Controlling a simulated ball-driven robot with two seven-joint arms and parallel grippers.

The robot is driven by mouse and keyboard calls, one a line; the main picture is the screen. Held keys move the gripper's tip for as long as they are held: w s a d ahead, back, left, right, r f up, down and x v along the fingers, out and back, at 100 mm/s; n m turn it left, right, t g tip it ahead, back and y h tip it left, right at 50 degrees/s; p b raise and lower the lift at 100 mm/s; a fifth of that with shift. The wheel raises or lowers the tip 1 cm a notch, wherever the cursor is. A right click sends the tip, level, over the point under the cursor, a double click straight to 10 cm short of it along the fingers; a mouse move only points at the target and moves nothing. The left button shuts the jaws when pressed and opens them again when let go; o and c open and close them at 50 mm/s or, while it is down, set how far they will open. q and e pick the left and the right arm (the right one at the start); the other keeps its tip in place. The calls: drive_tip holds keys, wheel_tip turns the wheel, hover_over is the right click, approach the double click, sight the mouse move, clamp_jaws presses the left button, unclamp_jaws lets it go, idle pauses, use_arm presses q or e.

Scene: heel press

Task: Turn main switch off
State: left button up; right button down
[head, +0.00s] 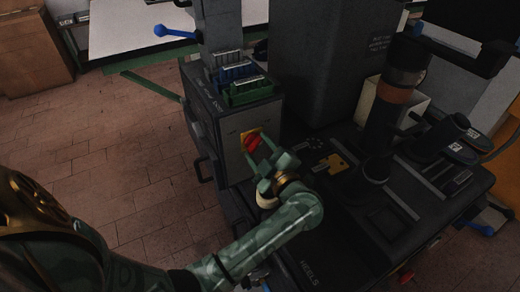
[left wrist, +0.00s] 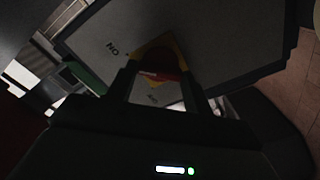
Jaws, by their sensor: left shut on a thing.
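The main switch is a red handle (head: 253,143) on a yellow plate on the light front panel of the machine's cabinet. My left gripper (head: 268,158) reaches it from the lower right and is shut on the red handle, its fingers partly covering it. In the left wrist view, the red handle (left wrist: 160,76) with its yellow plate (left wrist: 158,52) sits between the fingertips, and the lettering "ON" shows on the panel beside it. The exact angle of the handle is hard to tell in the dim light. My right gripper is not in view.
Blue and green bins (head: 248,91) stand on the cabinet above the panel. A blue-knobbed lever (head: 174,31) sticks out at the upper left. The dark press bed (head: 400,200) with shoes (head: 452,146) lies to the right. The brick floor (head: 110,150) on the left is clear.

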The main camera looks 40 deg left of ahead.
use_arm(q)
drive_tip(key=shift+n+p, duration=0.3)
drive_tip(key=shift+n, duration=0.6)
drive_tip(key=n, duration=0.4)
drive_tip(key=shift+d+f+p, duration=0.1)
drive_tip(key=shift+f+p, duration=0.05)
drive_tip(key=shift+p, duration=0.2)
drive_tip(key=n, duration=0.5)
drive_tip(key=shift+f+n, duration=0.1)
drive_tip(key=shift+n, duration=0.3)
drive_tip(key=n, duration=0.2)
drive_tip(key=shift+n+b, duration=0.3)
drive_tip(key=shift+b, duration=0.1)
drive_tip(key=shift+n, duration=0.7)
drive_tip(key=shift+n+b, duration=0.3)
drive_tip(key=shift+n, duration=0.5)
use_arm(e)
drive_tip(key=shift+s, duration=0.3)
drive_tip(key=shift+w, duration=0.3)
